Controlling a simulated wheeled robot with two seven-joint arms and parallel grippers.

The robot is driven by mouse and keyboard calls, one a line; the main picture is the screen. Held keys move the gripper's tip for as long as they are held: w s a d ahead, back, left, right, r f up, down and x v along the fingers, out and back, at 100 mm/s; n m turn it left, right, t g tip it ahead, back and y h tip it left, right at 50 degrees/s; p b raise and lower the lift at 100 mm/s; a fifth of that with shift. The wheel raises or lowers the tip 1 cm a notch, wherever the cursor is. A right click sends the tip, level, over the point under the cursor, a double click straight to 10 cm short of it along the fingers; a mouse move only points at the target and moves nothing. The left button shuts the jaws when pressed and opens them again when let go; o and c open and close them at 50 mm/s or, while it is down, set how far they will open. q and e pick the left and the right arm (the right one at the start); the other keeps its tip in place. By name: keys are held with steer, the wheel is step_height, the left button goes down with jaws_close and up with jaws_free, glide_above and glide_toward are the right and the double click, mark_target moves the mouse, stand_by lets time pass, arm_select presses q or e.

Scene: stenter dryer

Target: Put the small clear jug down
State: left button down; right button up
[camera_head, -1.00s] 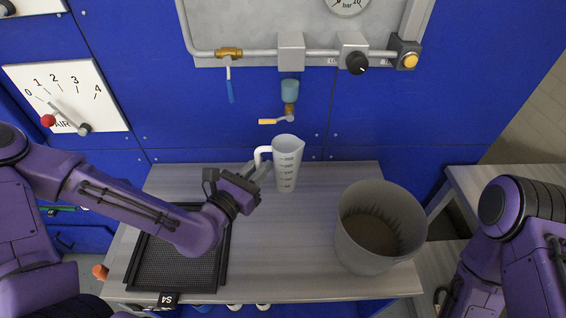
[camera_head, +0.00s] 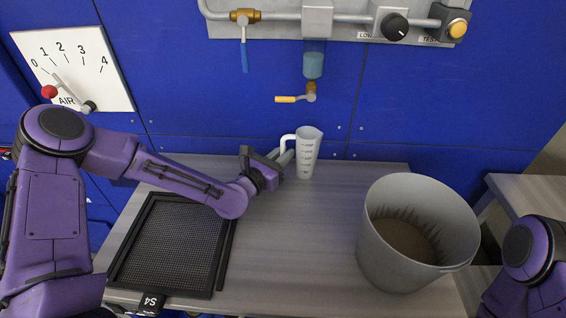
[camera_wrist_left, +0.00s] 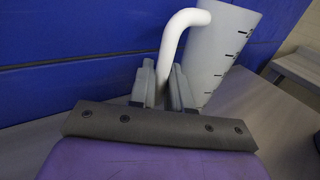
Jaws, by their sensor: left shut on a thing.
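The small clear jug (camera_head: 307,155) is whitish and translucent, with dark level marks on its side. It stands upright at the back of the grey table (camera_head: 290,240), below a small tap; I cannot tell whether its base touches the table. My left gripper (camera_head: 287,158) is shut on its white handle, at the jug's left side. In the left wrist view the handle passes between the fingers (camera_wrist_left: 163,88), and the jug body (camera_wrist_left: 218,50) rises to the right. My right gripper is out of view; only part of that arm shows at the lower right.
A black mesh tray (camera_head: 172,245) labelled S4 lies at the table's left. A large grey bucket (camera_head: 415,235) with brown contents stands at the right. The table's middle is clear.

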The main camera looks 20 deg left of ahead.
arm_select(q)
steer(key=shift+r, duration=0.1)
steer(key=shift+f, duration=0.25)
steer(key=c, duration=1.1)
jaws_free()
steer(key=shift+r, duration=0.1)
steer(key=shift+r+p, duration=0.3)
steer(key=v, duration=1.1)
steer(key=shift+w, duration=0.1)
steer(key=shift+s+a+f, duration=0.1)
steer(key=shift+s, duration=0.45)
